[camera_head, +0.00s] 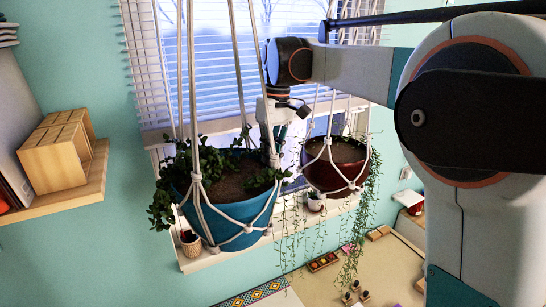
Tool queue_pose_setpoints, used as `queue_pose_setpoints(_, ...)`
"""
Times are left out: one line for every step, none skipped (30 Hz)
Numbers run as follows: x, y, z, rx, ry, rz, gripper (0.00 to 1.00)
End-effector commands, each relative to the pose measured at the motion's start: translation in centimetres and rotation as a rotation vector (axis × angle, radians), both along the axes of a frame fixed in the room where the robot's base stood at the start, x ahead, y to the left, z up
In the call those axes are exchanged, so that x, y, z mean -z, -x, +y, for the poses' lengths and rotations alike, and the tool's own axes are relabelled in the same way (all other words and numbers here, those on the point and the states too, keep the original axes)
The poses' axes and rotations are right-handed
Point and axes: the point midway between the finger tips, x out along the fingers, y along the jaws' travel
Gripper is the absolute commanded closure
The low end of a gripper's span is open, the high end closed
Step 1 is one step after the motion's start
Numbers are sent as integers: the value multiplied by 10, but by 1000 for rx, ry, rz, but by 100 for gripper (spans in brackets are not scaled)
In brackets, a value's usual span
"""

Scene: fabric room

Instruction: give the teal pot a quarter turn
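The teal pot (232,222) hangs in a white rope sling left of centre, holding brown soil and green leafy plants. The ropes (196,193) cross its side and run upward out of view. My gripper (275,150) points down at the pot's far right rim, close to a rope and the leaves there. Its fingertips are small and partly hidden by rope and plant, so I cannot tell whether they touch the pot or are open or shut.
A dark red pot (330,176) with trailing vines hangs just right of my gripper. Behind are a window with blinds (215,75) and a sill with small potted plants (190,243). A wooden shelf (75,190) with a wooden box is at left. A table (395,262) lies below right.

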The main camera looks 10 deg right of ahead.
Motion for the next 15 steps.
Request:
queue_pose_setpoints(0, -1, 0, -4, 0, 0, 100)
queue_pose_setpoints(0, -1, 0, -6, 0, 0, 100)
queue_pose_setpoints(0, -1, 1, -8, 0, 0, 100)
queue_pose_setpoints(0, -1, 1, -8, 0, 0, 100)
queue_pose_setpoints(0, -1, 1, -9, 0, 0, 100)
queue_pose_setpoints(0, -1, 1, -9, 0, 0, 100)
queue_pose_setpoints(0, -1, 1, -9, 0, 0, 100)
queue_pose_setpoints(0, -1, 1, -9, 0, 0, 100)
queue_pose_setpoints(0, -1, 1, -9, 0, 0, 100)
queue_pose_setpoints(0, -1, 1, -8, 0, 0, 100)
queue_pose_setpoints(0, -1, 1, -8, 0, 0, 100)
queue_pose_setpoints(0, -1, 1, -8, 0, 0, 100)
queue_pose_setpoints(0, -1, 1, -8, 0, 0, 100)
queue_pose_setpoints(0, -1, 0, -8, 0, 0, 88)
queue_pose_setpoints(0, -1, 0, -8, 0, -1, 79)
